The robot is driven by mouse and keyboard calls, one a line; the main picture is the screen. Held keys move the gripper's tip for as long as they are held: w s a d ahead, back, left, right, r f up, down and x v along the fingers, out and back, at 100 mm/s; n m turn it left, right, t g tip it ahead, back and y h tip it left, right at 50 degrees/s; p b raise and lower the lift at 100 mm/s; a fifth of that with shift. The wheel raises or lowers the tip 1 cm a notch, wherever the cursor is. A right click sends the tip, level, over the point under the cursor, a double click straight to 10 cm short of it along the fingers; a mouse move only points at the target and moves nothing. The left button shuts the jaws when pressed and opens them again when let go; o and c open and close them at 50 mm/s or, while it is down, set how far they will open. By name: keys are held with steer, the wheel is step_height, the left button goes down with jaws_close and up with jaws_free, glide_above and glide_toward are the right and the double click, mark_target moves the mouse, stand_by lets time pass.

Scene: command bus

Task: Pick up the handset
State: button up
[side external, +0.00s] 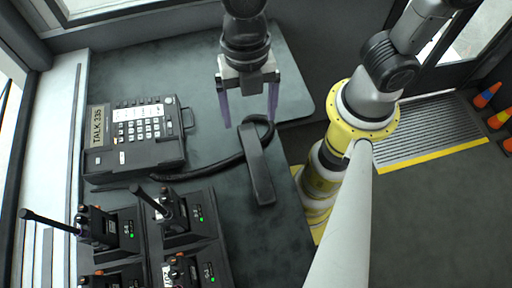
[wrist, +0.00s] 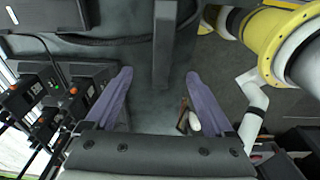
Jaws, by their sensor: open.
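The handset (side external: 258,168) is a long dark grey bar lying on the table near its right edge. A black cord curls around its far end and runs left to the phone. My gripper (side external: 248,122) is open and empty, with two purple fingers pointing down near the handset's far end, apparently above it. In the wrist view, the handset (wrist: 164,50) runs down from the top edge, and its near end lies between the fingertips of my gripper (wrist: 158,74). No contact shows. The phone base (side external: 135,138), labelled TALK 335, stands to the left.
Several handheld radios (side external: 178,215) with antennas sit in chargers at the front left of the table (side external: 215,170). They also show in the wrist view (wrist: 35,88). My yellow and grey base is just beyond the table's right edge.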

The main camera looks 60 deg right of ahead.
mark_target(256, 158)
steer(key=f, duration=0.4)
steer(key=s+a+f, duration=0.1)
steer(key=f, duration=0.4)
steer(key=s+f, duration=0.1)
steer(key=f, duration=0.4)
steer(key=shift+s+a, duration=0.2)
steer(key=shift+a, duration=0.2)
jaws_close()
